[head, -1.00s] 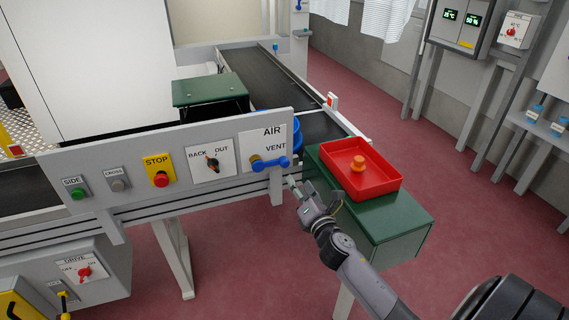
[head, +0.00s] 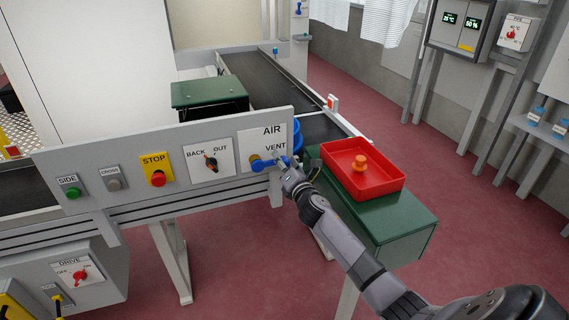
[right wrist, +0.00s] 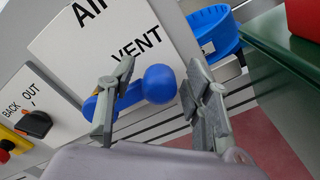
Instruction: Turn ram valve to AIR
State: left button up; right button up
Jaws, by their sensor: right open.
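The ram valve has a blue lever (head: 259,164) on a white plate (head: 247,143) marked AIR above and VENT to the right. The lever lies sideways and points right, to the VENT side. My right gripper (head: 279,161) is at the lever's right end. In the right wrist view its two fingers are open, with the lever's blue ball knob (right wrist: 159,84) showing between them; I cannot tell whether they touch it. The left finger partly hides the lever's arm. My left gripper is not in view.
The BACK/OUT switch (head: 211,163), red stop button (head: 158,179) and other buttons share the panel left of the valve. A blue round part (right wrist: 215,28) is behind the panel.

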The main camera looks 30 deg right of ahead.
jog(key=shift+c, duration=0.6)
jog(key=c, duration=0.5)
jog(key=shift+s+f, duration=0.1)
jog(key=shift+f, duration=0.05)
grip_shut()
